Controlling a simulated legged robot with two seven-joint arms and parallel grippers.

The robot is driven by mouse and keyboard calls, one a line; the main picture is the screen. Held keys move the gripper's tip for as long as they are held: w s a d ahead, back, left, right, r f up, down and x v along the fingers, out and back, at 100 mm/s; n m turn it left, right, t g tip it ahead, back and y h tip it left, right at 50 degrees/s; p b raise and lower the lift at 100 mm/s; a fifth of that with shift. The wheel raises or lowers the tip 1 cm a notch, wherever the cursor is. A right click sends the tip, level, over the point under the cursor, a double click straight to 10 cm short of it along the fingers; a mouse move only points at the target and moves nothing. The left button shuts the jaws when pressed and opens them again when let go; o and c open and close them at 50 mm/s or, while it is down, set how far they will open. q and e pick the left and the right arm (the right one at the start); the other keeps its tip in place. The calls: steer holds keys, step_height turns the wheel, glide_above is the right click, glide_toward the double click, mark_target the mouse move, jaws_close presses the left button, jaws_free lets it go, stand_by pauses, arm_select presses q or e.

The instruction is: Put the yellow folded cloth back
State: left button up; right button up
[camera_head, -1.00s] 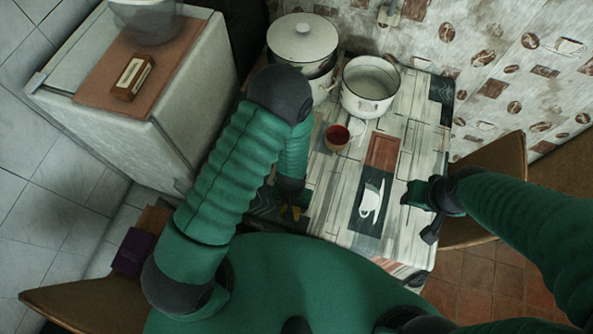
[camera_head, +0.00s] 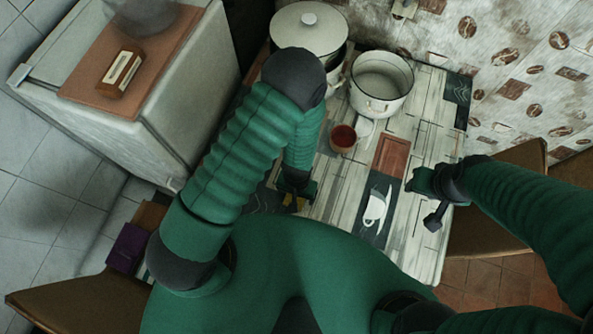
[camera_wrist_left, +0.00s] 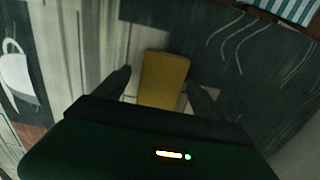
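The yellow folded cloth (camera_wrist_left: 164,78) lies on the table by the edge of a dark patterned strip in the left wrist view. My left gripper is open, with one dark finger on each side of the cloth in the wrist view. I see gaps between the fingers and the cloth. My right gripper (camera_head: 428,197) is over the table's right edge, well away from the cloth, and seems empty; its fingers are too unclear to judge.
A lidded pot (camera_head: 307,32) and an open white pot (camera_head: 381,83) stand at the back. A purple folded cloth (camera_head: 128,247) rests at lower left.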

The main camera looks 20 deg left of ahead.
arm_select(q)
steer(key=shift+d+r, duration=0.1)
steer(key=shift+d, duration=0.1)
arm_select(e)
steer(key=shift+d, duration=0.25)
arm_select(q)
step_height(320, 180, up, 11)
steer(key=w+a+r+t, duration=0.1)
steer(key=a+r, duration=0.4)
steer(key=r, duration=0.2)
steer(key=w+a+r+t+b, duration=0.1)
steer(key=a+r, duration=0.4)
steer(key=r, duration=0.2)
steer(key=shift+w+r+t, duration=0.25)
steer(key=shift+w+t, duration=0.05)
steer(key=shift+w, duration=0.1)
arm_select(e)
steer(key=shift+f, duration=0.6)
arm_select(q)
steer(key=shift+s+a, duration=0.1)
steer(key=shift+s, duration=0.05)
arm_select(e)
steer(key=shift+s+a+r, duration=0.1)
